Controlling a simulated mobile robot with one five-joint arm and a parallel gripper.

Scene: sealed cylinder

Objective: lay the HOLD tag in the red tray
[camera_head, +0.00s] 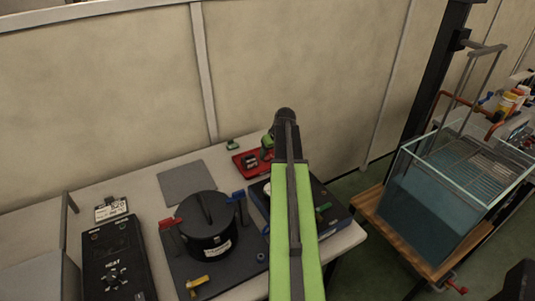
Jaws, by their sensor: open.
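The red tray (238,165) lies at the back of the table, against the left side of my raised arm. Small dark and pale items lie in it, too small to identify. A green and dark piece stands at its right end, partly behind my arm; I cannot tell what it is. I cannot make out a tag marked HOLD. A small pale card (110,209) with dark marks lies at the back left of the table, its wording unreadable. My gripper is not distinguishable; my green and black arm rises through the middle and covers what lies behind it.
A black lidded cylinder (206,222) stands on a dark plate with red, blue and yellow clamps around it. A black HEAT control box (115,262) is at left. A bare grey mat (187,182) lies behind the cylinder. A glass water tank (440,195) stands at right.

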